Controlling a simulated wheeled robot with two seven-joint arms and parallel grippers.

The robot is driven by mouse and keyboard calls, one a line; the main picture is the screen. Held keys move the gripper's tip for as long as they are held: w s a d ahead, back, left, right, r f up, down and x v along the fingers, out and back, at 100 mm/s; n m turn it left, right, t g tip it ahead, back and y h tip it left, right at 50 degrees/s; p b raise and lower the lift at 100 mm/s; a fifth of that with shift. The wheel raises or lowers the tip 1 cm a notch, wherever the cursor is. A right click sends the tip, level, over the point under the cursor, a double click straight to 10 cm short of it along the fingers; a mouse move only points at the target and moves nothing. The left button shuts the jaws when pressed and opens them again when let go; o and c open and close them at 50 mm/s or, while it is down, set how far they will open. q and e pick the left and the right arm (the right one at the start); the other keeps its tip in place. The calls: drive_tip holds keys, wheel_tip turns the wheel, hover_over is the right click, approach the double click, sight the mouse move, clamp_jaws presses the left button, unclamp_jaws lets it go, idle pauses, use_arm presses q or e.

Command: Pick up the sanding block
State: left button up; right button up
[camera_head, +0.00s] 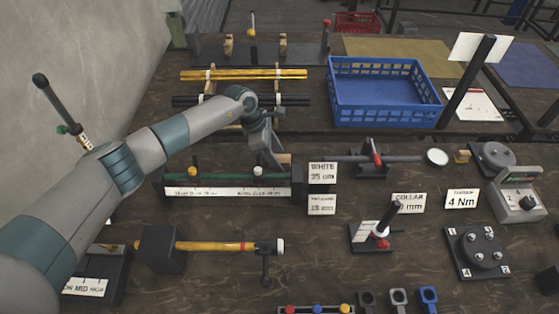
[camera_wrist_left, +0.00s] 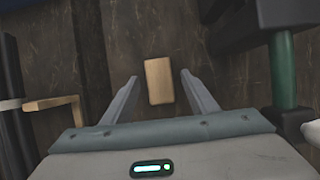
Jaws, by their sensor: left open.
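The sanding block, a small tan rectangular block (camera_wrist_left: 158,80), lies on the dark wooden table in the left wrist view. It sits between the two spread fingers of my left gripper (camera_wrist_left: 160,88), with gaps on both sides and no contact seen. In the head view my left gripper (camera_head: 267,155) points down behind the long black holder, and part of a tan block (camera_head: 284,159) shows beside its fingers. The gripper is open and empty. My right gripper is not in view.
A black holder with a green rod (camera_head: 225,174) stands just in front of the gripper; its green post (camera_wrist_left: 284,70) shows close on the right in the wrist view. Signs (camera_head: 322,172) stand to the right. A blue crate (camera_head: 385,112) is behind. A wooden bracket (camera_wrist_left: 55,103) is at left.

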sight(283, 158)
use_arm(q)
drive_tip(key=c, duration=1.1)
drive_tip(key=shift+r, duration=0.1)
